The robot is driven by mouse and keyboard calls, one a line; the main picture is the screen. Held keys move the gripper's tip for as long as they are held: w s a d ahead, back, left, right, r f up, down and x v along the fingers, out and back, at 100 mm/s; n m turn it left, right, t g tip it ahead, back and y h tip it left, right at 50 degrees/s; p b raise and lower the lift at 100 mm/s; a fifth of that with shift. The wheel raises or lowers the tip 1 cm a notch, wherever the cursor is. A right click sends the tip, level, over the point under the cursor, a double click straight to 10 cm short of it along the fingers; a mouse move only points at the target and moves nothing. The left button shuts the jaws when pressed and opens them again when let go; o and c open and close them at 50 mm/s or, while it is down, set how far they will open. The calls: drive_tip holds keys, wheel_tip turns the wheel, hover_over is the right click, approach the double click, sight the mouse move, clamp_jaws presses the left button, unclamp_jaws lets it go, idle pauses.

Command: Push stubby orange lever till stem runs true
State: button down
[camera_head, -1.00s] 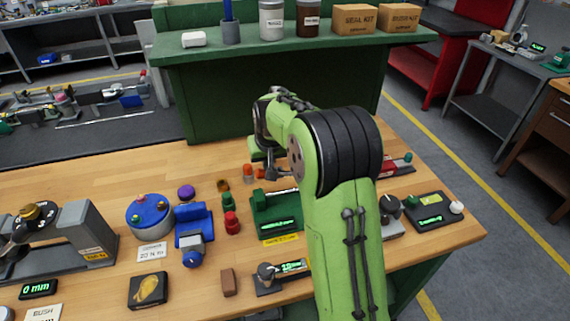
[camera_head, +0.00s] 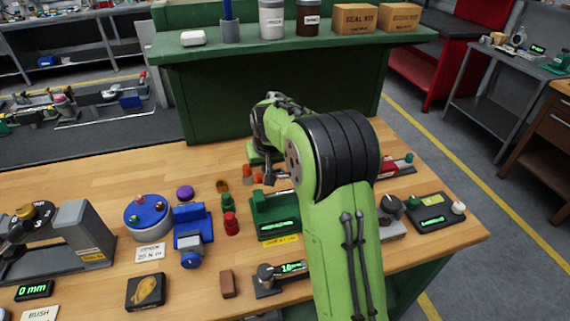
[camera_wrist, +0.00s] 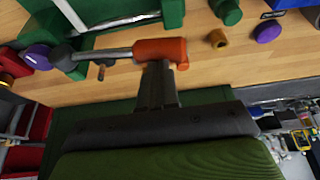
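The orange lever (camera_wrist: 160,48) shows in the wrist view as a short, thick orange piece at the end of a grey rod (camera_wrist: 100,54). My gripper (camera_wrist: 158,68) is right at its side; the narrow dark fingers look shut together, with their tips touching or almost touching the orange. Nothing shows between the fingers. In the head view, small orange parts (camera_head: 247,174) stand just left of my gripper (camera_head: 270,178), near the green cabinet's base. My arm hides most of that spot. I cannot make out the stem or its alignment.
A green fixture with a lit display (camera_head: 275,215) stands in front of my gripper. Red and green cylinders (camera_head: 230,222), a blue vise (camera_head: 192,226) and a round blue unit (camera_head: 148,214) are to its left. The green cabinet (camera_head: 280,95) closes off the back.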

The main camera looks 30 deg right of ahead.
drive_tip(key=shift+f+b, duration=0.3)
drive_tip(key=shift+f, duration=0.2)
drive_tip(key=shift+a+f, duration=0.1)
drive_tip(key=shift+f, duration=0.05)
drive_tip(key=shift+a+f+b, duration=0.1)
drive_tip(key=shift+f+b, duration=0.55)
drive_tip(key=shift+f, duration=0.15)
idle(0.4)
drive_tip(key=shift+f+b, duration=0.3)
drive_tip(key=shift+b, duration=0.05)
idle(0.3)
drive_tip(key=shift+s+d+r+p, duration=0.1)
drive_tip(key=shift+d+r+p, duration=0.35)
drive_tip(key=shift+r+p, duration=1)
drive_tip(key=shift+s+d+r+p, duration=0.1)
drive_tip(key=shift+d+r+p, duration=0.3)
drive_tip(key=shift+r+p, duration=1)
drive_tip(key=shift+d+r+p, duration=0.45)
drive_tip(key=shift+r+p, duration=0.5)
drive_tip(key=shift+r, duration=0.95)
